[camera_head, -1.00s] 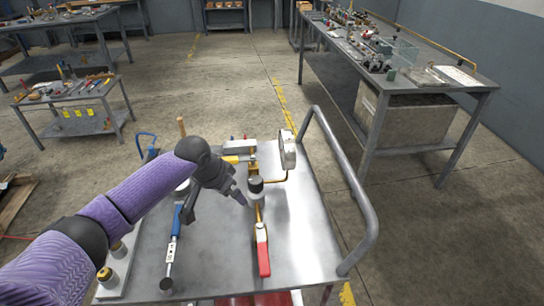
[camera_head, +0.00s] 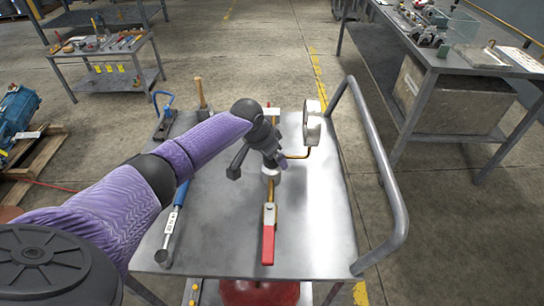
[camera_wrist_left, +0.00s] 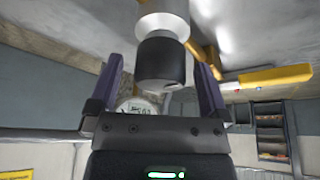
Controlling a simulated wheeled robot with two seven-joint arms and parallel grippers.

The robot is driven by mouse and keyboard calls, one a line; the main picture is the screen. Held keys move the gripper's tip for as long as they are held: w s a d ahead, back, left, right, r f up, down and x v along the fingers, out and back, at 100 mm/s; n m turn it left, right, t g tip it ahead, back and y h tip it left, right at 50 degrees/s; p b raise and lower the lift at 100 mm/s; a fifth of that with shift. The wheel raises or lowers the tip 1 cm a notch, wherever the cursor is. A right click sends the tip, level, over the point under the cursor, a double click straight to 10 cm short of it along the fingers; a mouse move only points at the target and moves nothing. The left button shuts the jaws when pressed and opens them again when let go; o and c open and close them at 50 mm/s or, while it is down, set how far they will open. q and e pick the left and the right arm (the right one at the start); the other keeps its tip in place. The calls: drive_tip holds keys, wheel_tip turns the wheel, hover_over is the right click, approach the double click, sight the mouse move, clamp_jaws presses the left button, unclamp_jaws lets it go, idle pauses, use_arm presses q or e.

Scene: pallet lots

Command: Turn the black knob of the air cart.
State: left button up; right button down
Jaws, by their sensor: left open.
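The air cart (camera_head: 325,225) is a grey metal-topped cart. Its black knob (camera_wrist_left: 162,62) sits on a white collar (camera_wrist_left: 162,24) and shows large in the left wrist view. My left gripper (camera_wrist_left: 160,70) is open, with one finger on each side of the knob and visible gaps between. In the head view my left gripper (camera_head: 260,165) is over the knob's place and hides its black part. Only some of the white collar (camera_head: 270,174) shows below it. My right gripper is not in view.
A red-handled valve lever (camera_head: 268,240) lies in front of the knob, and a round gauge (camera_head: 312,122) stands behind it to the right. A blue-handled tool (camera_head: 174,215) lies to the left. A rail (camera_head: 385,175) edges the cart's right side, where the top is clear.

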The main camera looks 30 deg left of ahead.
use_arm(q)
drive_tip(key=shift+r, duration=0.1)
drive_tip(key=c, duration=1.3)
